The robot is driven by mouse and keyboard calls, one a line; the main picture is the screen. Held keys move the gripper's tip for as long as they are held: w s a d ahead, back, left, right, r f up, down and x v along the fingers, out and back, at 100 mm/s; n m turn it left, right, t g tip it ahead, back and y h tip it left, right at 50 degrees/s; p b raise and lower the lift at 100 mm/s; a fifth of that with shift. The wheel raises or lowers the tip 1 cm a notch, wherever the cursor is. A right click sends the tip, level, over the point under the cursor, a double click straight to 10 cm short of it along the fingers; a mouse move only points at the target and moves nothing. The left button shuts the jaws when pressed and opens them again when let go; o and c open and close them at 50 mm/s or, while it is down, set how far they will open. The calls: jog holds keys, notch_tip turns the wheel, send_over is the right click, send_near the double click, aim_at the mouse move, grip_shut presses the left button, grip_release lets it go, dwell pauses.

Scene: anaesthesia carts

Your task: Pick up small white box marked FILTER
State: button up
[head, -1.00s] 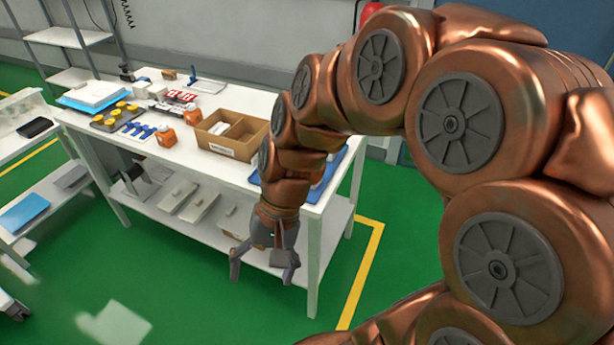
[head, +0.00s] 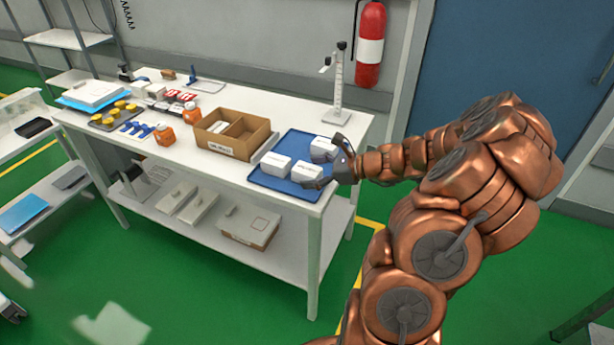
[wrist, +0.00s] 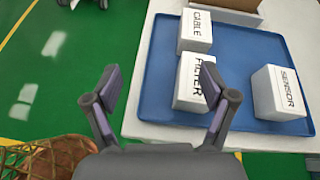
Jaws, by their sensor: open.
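The small white box marked FILTER (wrist: 187,92) sits on a blue tray (wrist: 238,50) in the wrist view, partly hidden behind the right finger. In the head view it appears to be the front right white box (head: 304,171). A white box marked CABLE (wrist: 196,30) is just beyond it, and one marked SENSOR (wrist: 278,93) stands to the right. My gripper (wrist: 160,80) is open and empty. Its fingers straddle mostly floor and tray edge, so FILTER lies right of the middle. In the head view my gripper (head: 332,163) is at the tray's right end.
An open cardboard box (head: 232,134) stands left of the tray. A white stand (head: 338,90) is behind it. A lower shelf (head: 250,245) holds several boxes.

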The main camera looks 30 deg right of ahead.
aim_at(310, 170)
jog(key=d+m, duration=0.1)
jog(key=d+f+m, duration=0.1)
jog(key=d, duration=0.1)
jog(key=d+f+t+h, duration=0.1)
jog(key=d, duration=0.1)
jog(key=shift+s+f+m, duration=0.2)
jog(key=shift+f+m, duration=0.05)
jog(key=shift+m, duration=0.15)
jog(key=shift+w+d+p+x, duration=0.15)
jog(key=shift+p+x, duration=0.25)
jog(key=shift+x, duration=1.5)
jog(key=shift+w+d+p+x, duration=0.1)
jog(key=shift+d+p+x, duration=0.2)
jog(key=shift+x, duration=1.6)
jog(key=shift+r, duration=0.1)
jog(key=shift+c, duration=0.4)
jog(key=c, duration=1.2)
jog(key=shift+r, duration=0.1)
jog(key=shift+c, duration=0.2)
